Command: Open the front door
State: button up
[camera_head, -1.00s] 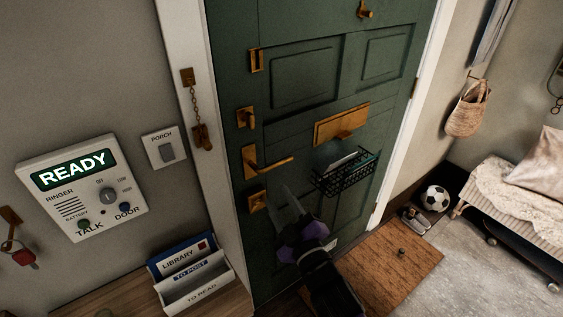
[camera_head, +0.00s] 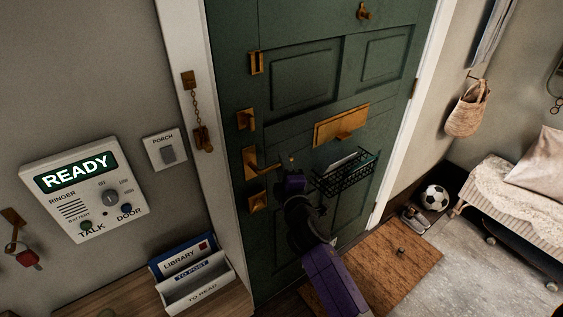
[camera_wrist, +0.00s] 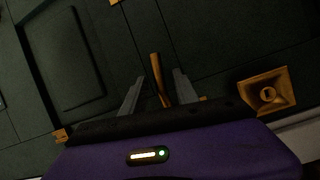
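The green front door (camera_head: 300,75) stands shut in its white frame. Its brass lever handle (camera_head: 251,160) is on the left side, pointing right. My gripper (camera_wrist: 159,75) is at the handle. In the wrist view its two grey fingers are spread apart, with the brass lever (camera_wrist: 157,68) between them; I cannot tell whether either touches it. In the head view my purple wrist hides the fingers and part of the lever. A brass keyhole plate (camera_head: 257,201) is below the handle, and a brass latch (camera_head: 246,118) is above it. A door chain (camera_head: 195,105) hangs on the left frame.
A wire basket (camera_head: 345,172) and a brass letter slot (camera_head: 341,126) are on the door, right of my gripper. A letter rack (camera_head: 190,270) and an intercom reading READY (camera_head: 83,188) are at left. A doormat (camera_head: 395,262) and a football (camera_head: 435,198) are at right.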

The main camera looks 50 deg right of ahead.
jog(key=shift+w+d, duration=0.45)
jog(key=shift+w, duration=0.1)
grip_shut()
dwell(1.1)
